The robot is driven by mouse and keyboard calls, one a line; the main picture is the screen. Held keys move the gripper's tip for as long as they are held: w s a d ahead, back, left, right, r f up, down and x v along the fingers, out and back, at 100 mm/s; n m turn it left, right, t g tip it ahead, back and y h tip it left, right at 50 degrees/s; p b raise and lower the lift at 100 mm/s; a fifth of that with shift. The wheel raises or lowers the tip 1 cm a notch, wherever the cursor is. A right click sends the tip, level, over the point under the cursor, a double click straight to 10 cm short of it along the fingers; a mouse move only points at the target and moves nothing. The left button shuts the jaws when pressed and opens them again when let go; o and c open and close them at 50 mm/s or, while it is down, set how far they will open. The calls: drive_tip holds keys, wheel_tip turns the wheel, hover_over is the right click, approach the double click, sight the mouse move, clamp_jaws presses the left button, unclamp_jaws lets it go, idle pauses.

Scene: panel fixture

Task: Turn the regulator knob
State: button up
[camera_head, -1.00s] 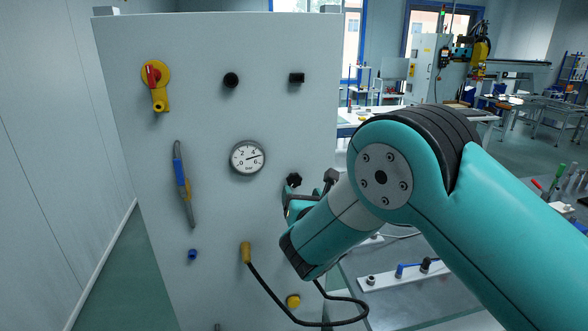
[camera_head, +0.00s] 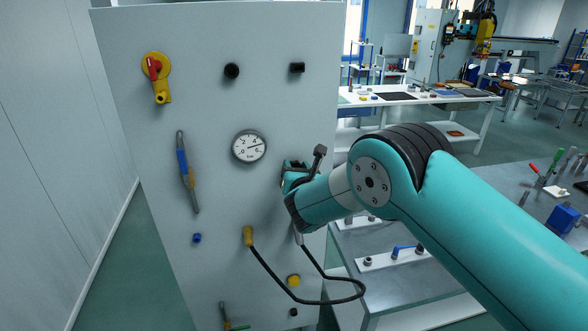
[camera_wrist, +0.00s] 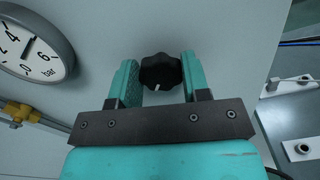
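The regulator knob (camera_wrist: 160,71) is a black lobed knob with a white mark on its lower edge, mounted on the grey panel (camera_head: 215,200). In the wrist view it sits between the two teal fingers of my gripper (camera_wrist: 160,72). The fingers are spread apart, one on each side of it; I cannot tell whether they touch it. In the head view my gripper (camera_head: 296,177) is at the panel's right side and hides the knob. A round pressure gauge (camera_head: 249,147) is to the left of it and also shows in the wrist view (camera_wrist: 34,45).
A workbench (camera_head: 400,262) with fittings stands at the right.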

drive_tip(key=c, duration=0.3)
drive_tip(key=shift+a+f+n+b, duration=0.1)
drive_tip(key=shift+f+n+b, duration=0.1)
drive_tip(key=shift+n+b, duration=5.85)
drive_tip(key=shift+a+f+n+b, duration=0.1)
drive_tip(key=shift+f+n+b, duration=0.1)
drive_tip(key=shift+n+b, duration=5.9)
drive_tip(key=shift+f+n+b, duration=0.2)
drive_tip(key=shift+n+b, duration=3.75)
drive_tip(key=shift+b, duration=4.15)
